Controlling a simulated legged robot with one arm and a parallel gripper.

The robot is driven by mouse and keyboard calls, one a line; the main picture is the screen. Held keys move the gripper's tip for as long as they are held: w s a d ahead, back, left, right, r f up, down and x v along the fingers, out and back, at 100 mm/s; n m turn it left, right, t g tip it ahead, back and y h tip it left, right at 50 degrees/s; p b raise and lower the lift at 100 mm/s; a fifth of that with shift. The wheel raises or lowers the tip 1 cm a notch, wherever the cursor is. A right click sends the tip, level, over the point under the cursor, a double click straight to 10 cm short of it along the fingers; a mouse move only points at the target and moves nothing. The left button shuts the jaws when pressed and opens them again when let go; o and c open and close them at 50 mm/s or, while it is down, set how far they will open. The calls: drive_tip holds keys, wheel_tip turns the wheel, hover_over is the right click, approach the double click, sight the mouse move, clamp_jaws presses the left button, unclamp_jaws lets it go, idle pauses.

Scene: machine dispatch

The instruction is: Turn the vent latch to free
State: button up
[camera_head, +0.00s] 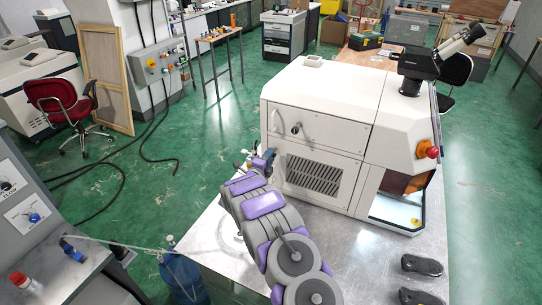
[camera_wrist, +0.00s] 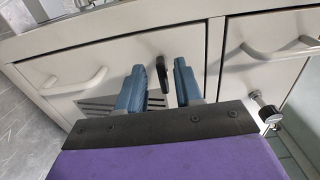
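The vent latch (camera_wrist: 163,73) is a small dark elongated lever on a pale panel with a slotted grille (camera_wrist: 100,103). In the wrist view its long side runs roughly up and down, along the fingers. My gripper (camera_wrist: 159,65) is open, with one blue finger on each side of the latch. A gap shows on both sides; the depth between fingertips and panel is hard to judge. In the head view the white machine (camera_head: 318,103) stands on a metal table, its vent grille (camera_head: 313,174) on the lower panel. My arm's end hides the latch there.
Bar handles stick out from the panels, one left (camera_wrist: 75,82) and one right (camera_wrist: 280,48) of my fingers.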

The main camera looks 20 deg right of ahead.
drive_tip(key=shift+w+d+r, duration=0.15)
drive_tip(key=shift+w+d, duration=0.15)
drive_tip(key=shift+w, duration=0.1)
drive_tip(key=shift+w+d, duration=0.1)
drive_tip(key=shift+d, duration=0.3)
drive_tip(key=shift+a, duration=0.1)
clamp_jaws()
